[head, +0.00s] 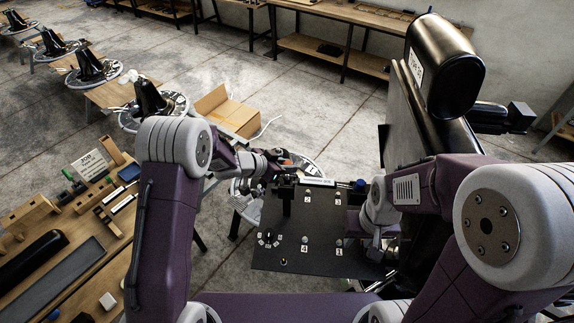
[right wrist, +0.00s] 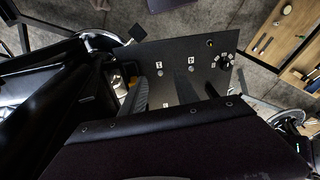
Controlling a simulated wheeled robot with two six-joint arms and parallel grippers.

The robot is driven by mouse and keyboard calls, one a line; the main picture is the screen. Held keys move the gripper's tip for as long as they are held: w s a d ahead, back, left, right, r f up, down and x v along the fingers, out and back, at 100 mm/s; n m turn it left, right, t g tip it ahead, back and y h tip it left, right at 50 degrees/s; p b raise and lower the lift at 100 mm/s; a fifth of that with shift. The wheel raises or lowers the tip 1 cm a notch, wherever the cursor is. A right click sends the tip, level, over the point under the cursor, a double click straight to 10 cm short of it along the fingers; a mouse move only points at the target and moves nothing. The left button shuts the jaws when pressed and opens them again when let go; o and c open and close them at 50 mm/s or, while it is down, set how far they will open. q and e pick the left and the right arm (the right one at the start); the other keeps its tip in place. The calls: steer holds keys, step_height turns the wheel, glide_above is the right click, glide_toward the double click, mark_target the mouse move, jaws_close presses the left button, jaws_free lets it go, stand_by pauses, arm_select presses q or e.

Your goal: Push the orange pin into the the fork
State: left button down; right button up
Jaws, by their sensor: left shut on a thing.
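My left gripper (head: 277,172) is at the far left edge of the black plate (head: 280,258), beside a dark upright bracket (head: 287,192). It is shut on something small. A speck of orange shows near its fingertips, but the pin's shape is too small to make out. The fork is not clearly seen; I cannot tell whether the pin touches it. My right gripper (head: 374,248) is low over the right side of the plate. In the right wrist view its two dark fingers (right wrist: 160,90) stand apart with nothing visible between them.
The plate carries numbered labels, small knobs and a dial (head: 268,239). A wooden bench (head: 75,270) with tools is on the left. A cardboard box (head: 226,110) lies behind; open floor is beyond.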

mark_target(287, 177)
stand_by(0.3)
arm_select(q)
steer(key=shift+p, duration=0.55)
stand_by(0.3)
steer(key=shift+f+b, duration=2.05)
steer(key=shift+f, duration=0.85)
steer(key=c, duration=1.3)
jaws_free()
steer(key=shift+c, duration=0.2)
steer(key=shift+o, duration=1)
steer(key=shift+a, duration=0.1)
steer(key=shift+a+f, duration=0.1)
